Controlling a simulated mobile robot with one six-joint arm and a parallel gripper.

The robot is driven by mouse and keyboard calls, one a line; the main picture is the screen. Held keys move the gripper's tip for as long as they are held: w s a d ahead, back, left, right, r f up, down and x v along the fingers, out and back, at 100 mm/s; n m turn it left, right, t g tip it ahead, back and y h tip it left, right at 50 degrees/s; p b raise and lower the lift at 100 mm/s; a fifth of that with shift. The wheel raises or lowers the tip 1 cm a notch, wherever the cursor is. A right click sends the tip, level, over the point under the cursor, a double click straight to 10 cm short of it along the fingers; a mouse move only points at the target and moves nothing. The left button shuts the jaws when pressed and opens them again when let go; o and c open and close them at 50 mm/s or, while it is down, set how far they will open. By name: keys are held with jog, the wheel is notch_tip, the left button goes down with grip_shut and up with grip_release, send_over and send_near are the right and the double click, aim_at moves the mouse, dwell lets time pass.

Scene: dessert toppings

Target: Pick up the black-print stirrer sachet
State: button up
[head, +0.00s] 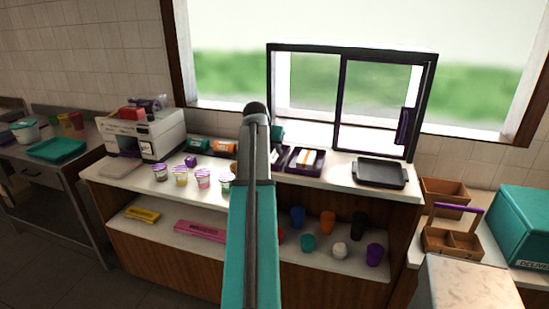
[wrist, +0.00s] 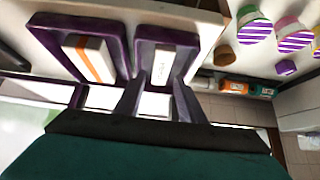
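The black-print stirrer sachet (wrist: 161,68) is white with dark lettering and lies in a purple tray (wrist: 168,33) in the wrist view. My gripper (wrist: 158,92) is open, its two dark fingers apart and pointing at that tray, one towards each side of the sachet. I cannot tell how far above the sachet they are. A white sachet with an orange stripe (wrist: 90,57) lies in the neighbouring purple tray (wrist: 42,28); it also shows in the head view (head: 306,158). In the head view my arm hides the gripper and the black-print sachet.
Several striped-lid cups (wrist: 293,38) stand on the counter. Orange and teal packs (wrist: 233,86) are near its back edge. A dark flat tray (head: 379,173) lies right of the sachet trays. The window frame (head: 345,100) rises behind them. Cups (head: 328,222) stand on the shelf below.

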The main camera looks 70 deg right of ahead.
aim_at(274, 155)
jog(key=shift+p+x, duration=0.7)
jog(key=shift+x, duration=1.65)
jog(key=shift+w, duration=0.1)
jog(key=c, duration=0.8)
